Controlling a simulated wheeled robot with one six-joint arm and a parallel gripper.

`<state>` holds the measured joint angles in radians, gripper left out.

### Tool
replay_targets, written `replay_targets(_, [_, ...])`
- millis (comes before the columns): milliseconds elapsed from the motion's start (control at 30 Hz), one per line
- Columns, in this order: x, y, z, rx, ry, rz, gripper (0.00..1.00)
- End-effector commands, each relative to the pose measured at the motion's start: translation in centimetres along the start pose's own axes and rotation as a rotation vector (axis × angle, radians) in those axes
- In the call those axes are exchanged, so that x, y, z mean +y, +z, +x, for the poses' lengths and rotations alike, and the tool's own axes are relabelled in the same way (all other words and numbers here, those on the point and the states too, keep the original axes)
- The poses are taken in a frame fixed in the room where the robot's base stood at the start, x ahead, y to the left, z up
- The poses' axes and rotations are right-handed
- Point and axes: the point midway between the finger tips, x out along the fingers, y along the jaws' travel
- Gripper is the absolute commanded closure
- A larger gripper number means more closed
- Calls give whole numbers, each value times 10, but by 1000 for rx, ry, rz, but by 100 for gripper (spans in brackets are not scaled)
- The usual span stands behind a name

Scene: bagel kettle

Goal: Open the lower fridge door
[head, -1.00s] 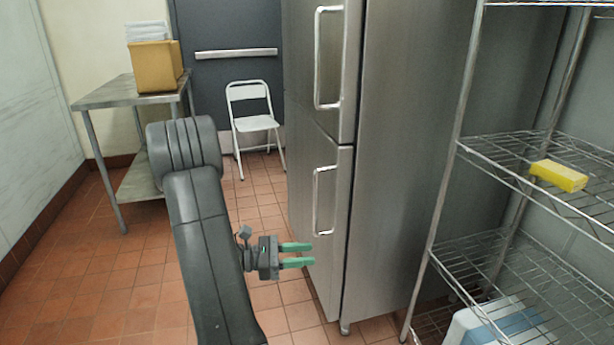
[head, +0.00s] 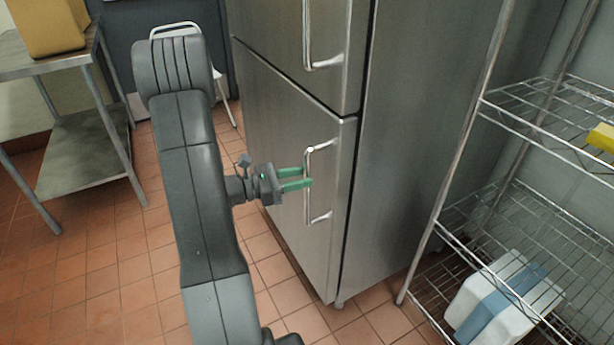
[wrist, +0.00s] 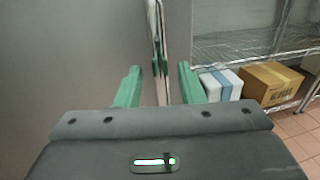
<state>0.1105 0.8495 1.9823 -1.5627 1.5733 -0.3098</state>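The steel fridge's lower door (head: 275,115) is shut, flush below the upper door (head: 285,35). Its vertical bar handle (head: 307,207) is near the door's right edge. My gripper (head: 309,178), with green fingers, is at the handle's middle height in the head view. In the wrist view my gripper (wrist: 158,84) has its fingers apart, with the handle (wrist: 157,35) showing between them and a gap on each side. Whether the fingertips reach past the bar is hard to tell.
A wire shelf rack (head: 470,115) stands right of the fridge, holding a blue-and-white box (head: 500,300) low down and a yellow item (head: 602,138). A steel table (head: 75,165) and a white chair (head: 222,95) are at the left. Tiled floor (head: 110,290) is open in front.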

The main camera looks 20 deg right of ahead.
Motion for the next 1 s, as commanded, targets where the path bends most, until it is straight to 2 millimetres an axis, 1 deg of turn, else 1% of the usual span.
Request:
replay_targets(33, [0,0,7,0,-2,0,65])
replay_targets(200, [0,0,20,0,-1,0,65])
replay_targets(333, [0,0,23,0,1,0,65])
replay_targets(567, [0,0,23,0,1,0,65])
replay_targets(600, [0,0,23,0,1,0,69])
replay_targets(767, [0,0,23,0,1,0,100])
replay_targets(1000, [0,0,23,0,1,0,100])
